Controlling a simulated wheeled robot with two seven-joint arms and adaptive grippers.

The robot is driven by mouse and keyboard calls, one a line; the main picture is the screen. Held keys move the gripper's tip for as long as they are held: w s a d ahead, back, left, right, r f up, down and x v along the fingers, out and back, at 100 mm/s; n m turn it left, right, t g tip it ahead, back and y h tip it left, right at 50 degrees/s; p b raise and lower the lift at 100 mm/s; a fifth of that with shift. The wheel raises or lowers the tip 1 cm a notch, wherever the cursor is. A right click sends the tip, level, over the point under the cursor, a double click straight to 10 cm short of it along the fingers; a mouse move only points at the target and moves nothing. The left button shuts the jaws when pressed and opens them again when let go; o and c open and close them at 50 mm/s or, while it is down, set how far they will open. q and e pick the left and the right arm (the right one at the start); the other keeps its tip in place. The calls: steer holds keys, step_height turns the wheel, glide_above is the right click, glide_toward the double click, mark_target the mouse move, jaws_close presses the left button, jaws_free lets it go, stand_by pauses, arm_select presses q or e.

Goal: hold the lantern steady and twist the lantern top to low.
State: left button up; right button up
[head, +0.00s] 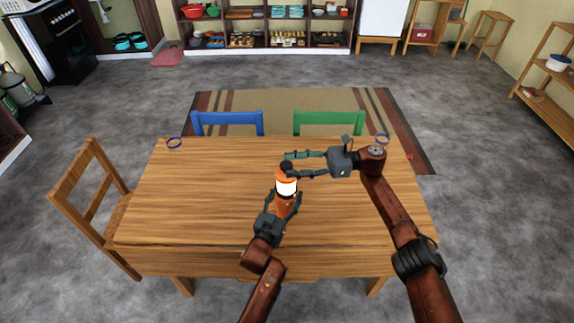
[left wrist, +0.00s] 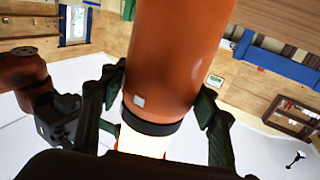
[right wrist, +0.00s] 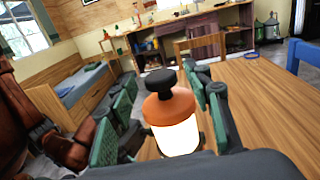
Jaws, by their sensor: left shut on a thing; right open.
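The lantern (head: 286,187) has an orange body, a glowing white middle and an orange cap with a black knob on top. My left gripper (head: 286,194) is shut on the orange body below the glowing part; the left wrist view shows the body (left wrist: 175,60) between its fingers. I cannot tell whether the lantern's base touches the table. My right gripper (head: 287,165) is open at the lantern top, coming from the right. In the right wrist view the lantern top (right wrist: 168,106) is between its spread fingers, with a gap visible on the left.
The wooden table (head: 190,205) is mostly bare. Two thin blue rings lie near its far corners, one left (head: 174,143) and one right (head: 382,139). A blue chair (head: 228,122) and a green chair (head: 328,121) stand behind it, a wooden chair (head: 92,200) at its left.

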steer(key=d, duration=0.9)
steer(key=shift+w+d, duration=0.3)
steer(key=shift+w, duration=0.15)
arm_select(q)
steer(key=o, duration=1.7)
steer(key=v, duration=1.2)
steer(key=shift+f, duration=0.1)
